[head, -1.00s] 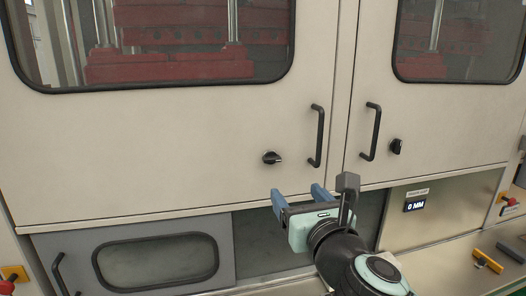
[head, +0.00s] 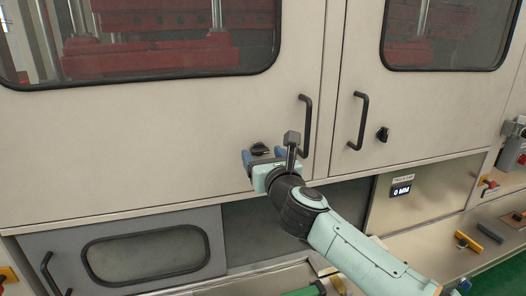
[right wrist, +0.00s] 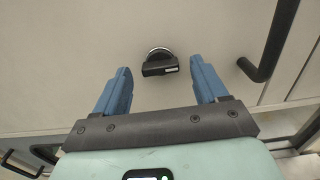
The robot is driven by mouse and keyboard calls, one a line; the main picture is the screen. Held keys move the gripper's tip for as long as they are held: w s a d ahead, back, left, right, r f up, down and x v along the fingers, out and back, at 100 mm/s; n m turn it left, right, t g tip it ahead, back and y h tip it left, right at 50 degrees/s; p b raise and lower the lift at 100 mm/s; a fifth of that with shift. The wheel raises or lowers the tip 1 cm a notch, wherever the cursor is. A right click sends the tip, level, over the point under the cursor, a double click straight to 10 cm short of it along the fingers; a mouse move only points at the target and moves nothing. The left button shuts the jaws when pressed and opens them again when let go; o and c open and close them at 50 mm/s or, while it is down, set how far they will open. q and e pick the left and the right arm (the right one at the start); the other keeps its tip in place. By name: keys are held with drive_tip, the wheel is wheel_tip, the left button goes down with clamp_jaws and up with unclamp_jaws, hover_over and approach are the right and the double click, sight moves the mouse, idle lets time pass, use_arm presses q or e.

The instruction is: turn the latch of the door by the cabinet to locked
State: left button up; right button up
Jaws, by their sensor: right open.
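A black latch knob (head: 260,149) sits on the left large cream door (head: 150,135), left of that door's handle. In the right wrist view the knob (right wrist: 160,68) lies roughly horizontal on a round silver base. A second black latch (head: 383,134) is on the right cream door (head: 430,110) and stands closer to upright. My right gripper (head: 263,154) is open with blue fingers, in front of the left door's latch. In the right wrist view the latch appears in the gap between the fingertips, with no visible contact. My left gripper is not in view.
Black bar handles stand on the left door (head: 306,127) and right door (head: 358,122), the former close to my right gripper. Below are a grey windowed panel (head: 215,222) and a display (head: 401,190) reading 0 MM. A yellow-and-black item (head: 468,242) lies on the lower right ledge.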

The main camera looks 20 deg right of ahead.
drive_tip(key=shift+w, duration=0.45)
drive_tip(key=c, duration=1.1)
drive_tip(key=shift+o, duration=0.2)
